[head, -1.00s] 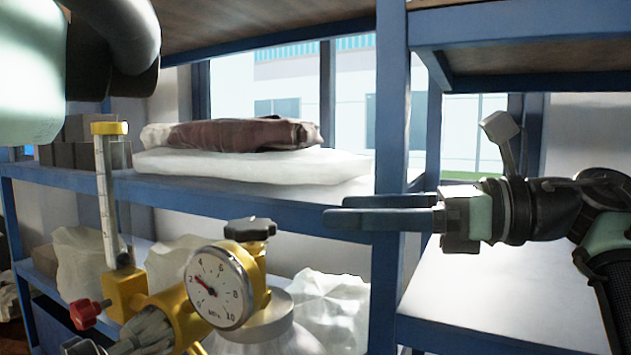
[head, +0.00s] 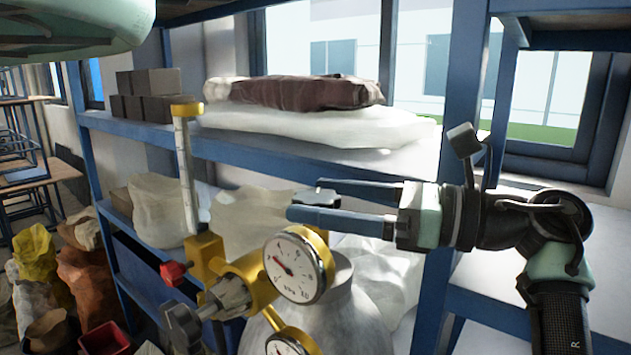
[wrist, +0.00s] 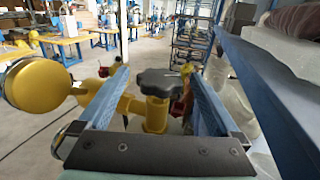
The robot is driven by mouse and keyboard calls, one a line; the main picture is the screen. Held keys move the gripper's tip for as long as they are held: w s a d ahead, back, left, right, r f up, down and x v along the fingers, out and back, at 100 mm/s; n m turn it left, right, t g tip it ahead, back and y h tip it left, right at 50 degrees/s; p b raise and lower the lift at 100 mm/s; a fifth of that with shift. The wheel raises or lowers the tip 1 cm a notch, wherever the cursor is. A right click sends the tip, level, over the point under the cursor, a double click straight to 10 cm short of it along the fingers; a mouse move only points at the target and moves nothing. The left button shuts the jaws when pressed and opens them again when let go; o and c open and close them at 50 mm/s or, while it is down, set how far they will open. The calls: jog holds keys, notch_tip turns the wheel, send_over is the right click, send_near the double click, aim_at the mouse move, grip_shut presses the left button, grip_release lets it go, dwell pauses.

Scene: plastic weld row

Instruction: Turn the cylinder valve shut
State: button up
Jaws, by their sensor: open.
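The cylinder valve has a black lobed handwheel (head: 314,197) on a yellow valve body. It tops a pale grey gas cylinder (head: 335,310). My gripper (head: 303,199) reaches in from the right with both blue fingers level, one on the near side of the handwheel and one on the far side. The near finger partly hides it in the head view. In the wrist view the handwheel (wrist: 158,82) sits between the fingertips, with a gap visible on each side. The jaws are open and not closed on it.
A yellow regulator with a round gauge (head: 298,266), clear flow tube (head: 186,155) and red knob (head: 173,273) stands left of and below the fingers. A blue shelf (head: 240,158) with bags and grey blocks (head: 146,95) is behind. A blue post stands close behind my gripper.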

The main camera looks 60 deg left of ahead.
jog(key=shift+s+a, duration=0.45)
jog(key=shift+a, duration=0.15)
jog(key=c, duration=1.4)
jog(key=shift+o, duration=0.2)
jog(key=shift+f, duration=0.1)
jog(key=shift+t+b, duration=0.3)
